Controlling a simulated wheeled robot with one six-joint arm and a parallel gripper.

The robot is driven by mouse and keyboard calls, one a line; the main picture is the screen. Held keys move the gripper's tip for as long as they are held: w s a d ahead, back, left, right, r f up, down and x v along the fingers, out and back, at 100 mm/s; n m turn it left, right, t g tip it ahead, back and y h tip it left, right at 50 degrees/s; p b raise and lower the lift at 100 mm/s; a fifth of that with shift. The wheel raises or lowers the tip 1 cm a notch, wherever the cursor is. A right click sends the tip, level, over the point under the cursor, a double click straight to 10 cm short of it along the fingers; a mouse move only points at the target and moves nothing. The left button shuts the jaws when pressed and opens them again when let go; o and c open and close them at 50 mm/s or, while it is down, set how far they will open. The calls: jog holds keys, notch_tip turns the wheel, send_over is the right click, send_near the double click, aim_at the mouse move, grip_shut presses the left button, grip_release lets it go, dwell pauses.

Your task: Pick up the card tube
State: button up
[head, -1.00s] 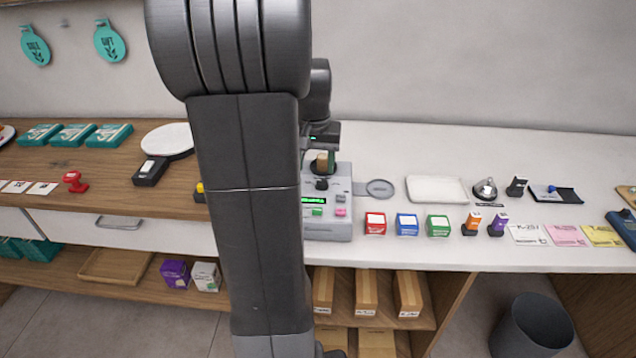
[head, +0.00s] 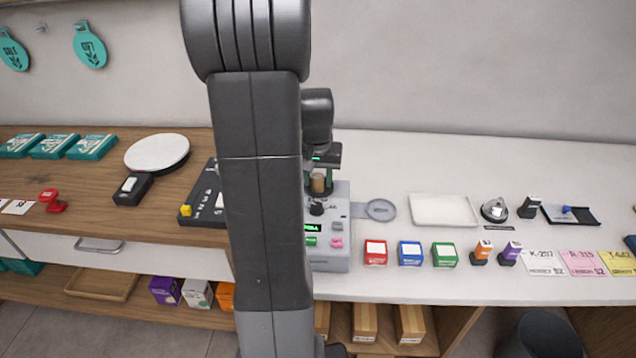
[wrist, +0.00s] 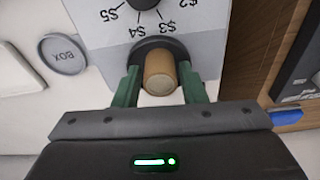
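The card tube (wrist: 160,75) is a short brown cylinder. It stands in a dark round socket on the grey machine (wrist: 205,25), above a dial with marked settings. My gripper (wrist: 160,82) is open, with one green finger on each side of the tube and a small gap on both sides. In the head view the tube (head: 318,181) shows between the fingers of my gripper (head: 319,183), at the back of the machine. My arm hides the machine's left part there.
A white tray (head: 443,210) lies farther right. A black board (head: 200,205) lies left, partly behind my arm.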

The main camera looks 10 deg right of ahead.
jog(key=c, duration=0.5)
jog(key=shift+c, duration=0.2)
jog(key=shift+r, duration=0.1)
